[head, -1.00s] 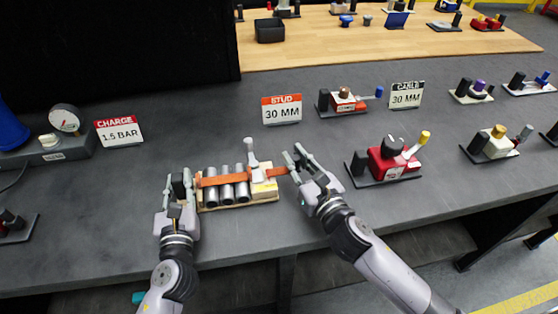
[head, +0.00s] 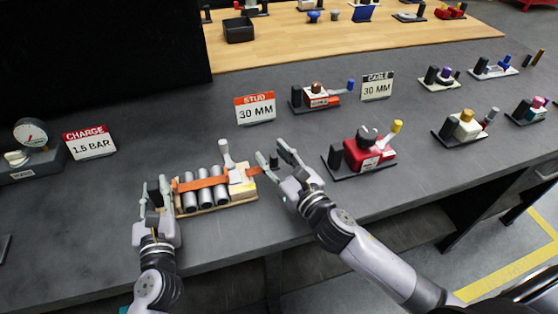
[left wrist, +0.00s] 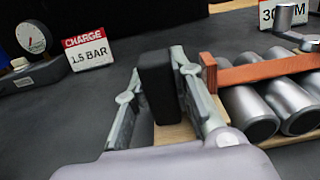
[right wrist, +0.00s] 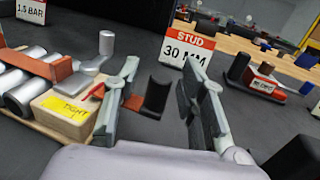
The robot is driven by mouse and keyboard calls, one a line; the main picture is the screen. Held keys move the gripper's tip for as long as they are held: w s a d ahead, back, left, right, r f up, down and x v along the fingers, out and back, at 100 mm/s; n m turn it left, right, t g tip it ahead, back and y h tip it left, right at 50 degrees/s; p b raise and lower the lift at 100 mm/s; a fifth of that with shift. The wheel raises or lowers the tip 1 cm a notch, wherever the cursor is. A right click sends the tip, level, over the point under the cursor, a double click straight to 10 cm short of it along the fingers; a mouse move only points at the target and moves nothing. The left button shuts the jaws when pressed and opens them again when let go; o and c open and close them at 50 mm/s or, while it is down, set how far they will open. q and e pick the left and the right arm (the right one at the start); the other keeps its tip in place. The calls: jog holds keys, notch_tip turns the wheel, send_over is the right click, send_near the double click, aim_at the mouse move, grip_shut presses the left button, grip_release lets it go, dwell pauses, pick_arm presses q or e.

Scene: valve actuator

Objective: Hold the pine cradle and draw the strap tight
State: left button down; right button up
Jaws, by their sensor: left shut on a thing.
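The pine cradle (head: 215,206) lies on the dark bench, holding several silver cylinders (head: 205,196) under an orange strap (head: 212,183). A pale block with a yellow label (right wrist: 72,117) and a grey lever (head: 227,155) stand at its right end. My left gripper (head: 157,190) is shut on the black upright grip (left wrist: 158,85) at the cradle's left end. My right gripper (head: 275,157) is open beyond the right end. The strap's tail runs behind one finger toward a black tab (right wrist: 157,92) between the open fingers; their contact is unclear.
A red device with a yellow-tipped lever (head: 367,152) stands right of my right gripper. STUD (head: 255,108), CABLE (head: 377,86) and CHARGE (head: 90,143) signs stand behind. A gauge (head: 30,133) is at far left. Bare bench lies between the CHARGE sign and cradle.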

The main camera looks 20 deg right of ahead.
pick_arm(q)
jog(key=shift+r, duration=0.15)
pick_arm(e)
jog(key=v, duration=1.2)
jog(key=shift+a, duration=0.1)
pick_arm(q)
jog(key=c, duration=1.3)
grip_release()
jog(key=shift+c, duration=0.2)
jog(key=shift+o, duration=0.2)
jog(key=shift+s, duration=0.1)
